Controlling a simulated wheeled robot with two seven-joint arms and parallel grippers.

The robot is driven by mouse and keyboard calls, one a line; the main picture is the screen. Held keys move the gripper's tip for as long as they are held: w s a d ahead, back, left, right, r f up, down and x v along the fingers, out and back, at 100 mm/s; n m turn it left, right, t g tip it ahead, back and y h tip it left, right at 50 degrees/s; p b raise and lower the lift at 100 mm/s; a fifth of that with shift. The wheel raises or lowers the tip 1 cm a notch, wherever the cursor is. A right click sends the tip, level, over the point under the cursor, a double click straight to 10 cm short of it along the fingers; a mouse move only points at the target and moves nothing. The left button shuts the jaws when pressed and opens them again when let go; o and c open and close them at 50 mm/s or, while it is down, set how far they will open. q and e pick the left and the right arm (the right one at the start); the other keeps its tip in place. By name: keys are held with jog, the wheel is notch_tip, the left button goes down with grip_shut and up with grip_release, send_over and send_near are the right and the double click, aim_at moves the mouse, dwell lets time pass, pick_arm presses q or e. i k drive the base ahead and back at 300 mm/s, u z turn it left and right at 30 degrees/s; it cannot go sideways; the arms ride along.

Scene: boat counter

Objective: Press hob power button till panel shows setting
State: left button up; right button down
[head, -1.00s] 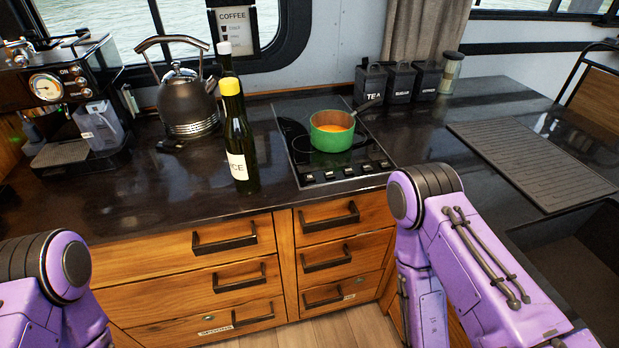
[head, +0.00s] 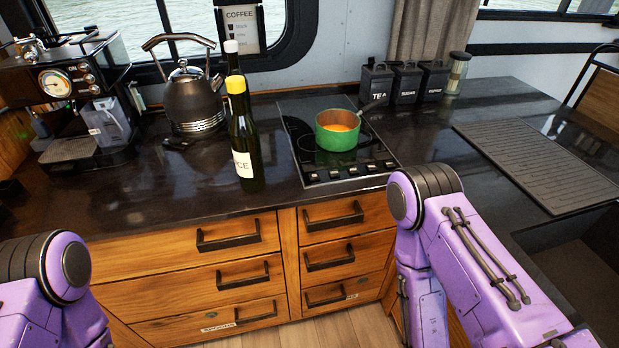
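The black hob (head: 299,124) is set into the dark counter, right of the middle. My two purple arms are in the lower left and lower right of the head view. Neither gripper is in view.
Two bottles, the front one dark with a yellow cap (head: 244,135), stand just left of the hob. A kettle (head: 193,100) and a coffee machine (head: 70,100) are further left. Black canisters (head: 405,82) stand behind right. A ridged drainer (head: 540,160) lies right. Drawers (head: 230,270) are below.

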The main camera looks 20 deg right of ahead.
aim_at(313, 176)
jog(key=u, duration=0.55)
jog(key=k, duration=1.3)
jog(key=u, duration=0.8)
jog(key=i, duration=1.35)
jog(key=z, duration=1.05)
jog(key=i, duration=0.85)
jog(key=z, duration=1)
